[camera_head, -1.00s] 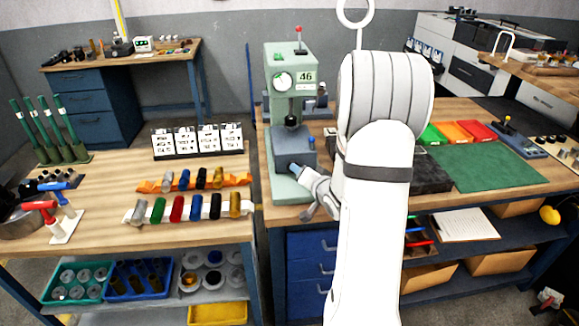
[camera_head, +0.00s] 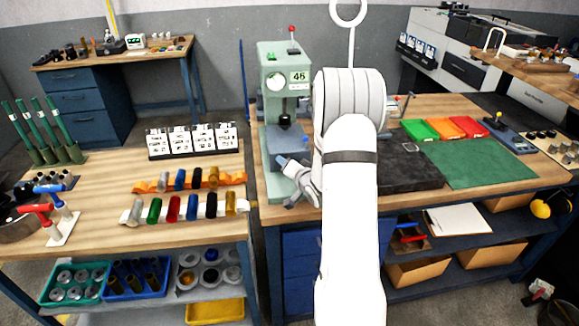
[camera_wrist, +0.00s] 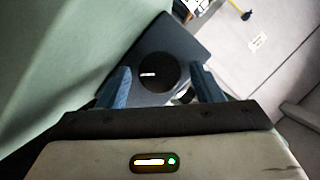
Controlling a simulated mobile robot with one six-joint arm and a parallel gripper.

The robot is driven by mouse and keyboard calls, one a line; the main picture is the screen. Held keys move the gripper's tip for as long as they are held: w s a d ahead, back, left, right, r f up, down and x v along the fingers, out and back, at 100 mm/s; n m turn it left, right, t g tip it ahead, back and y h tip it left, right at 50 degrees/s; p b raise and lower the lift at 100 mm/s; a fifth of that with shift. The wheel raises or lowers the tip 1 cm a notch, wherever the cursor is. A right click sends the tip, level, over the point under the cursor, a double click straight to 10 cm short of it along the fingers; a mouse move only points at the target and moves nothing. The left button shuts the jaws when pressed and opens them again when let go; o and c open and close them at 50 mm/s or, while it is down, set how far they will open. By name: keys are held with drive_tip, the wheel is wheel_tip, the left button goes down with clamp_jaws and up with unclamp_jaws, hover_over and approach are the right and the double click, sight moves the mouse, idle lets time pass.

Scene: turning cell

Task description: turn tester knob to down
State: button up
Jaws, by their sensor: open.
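The tester (camera_head: 270,95) is a pale green column machine with a round dial and a small display. A blue-grey block stands at its lower front. In the wrist view a round black knob (camera_wrist: 158,72) with a short white mark sits on the dark block face (camera_wrist: 178,45). My gripper (camera_head: 281,161) is in front of the block at its lower part. In the wrist view my gripper (camera_wrist: 160,72) is open, with one blue finger on each side of the knob. I cannot tell whether they touch it. The knob is hidden in the head view.
The tester's green body (camera_wrist: 50,60) rises close on the left in the wrist view. A left bench (camera_head: 100,190) holds coloured cylinders on racks. A dark mat (camera_head: 405,172) and a green mat (camera_head: 475,162) lie right of my arm.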

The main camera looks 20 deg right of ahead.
drive_tip(key=c, duration=0.9)
drive_tip(key=shift+c, duration=0.2)
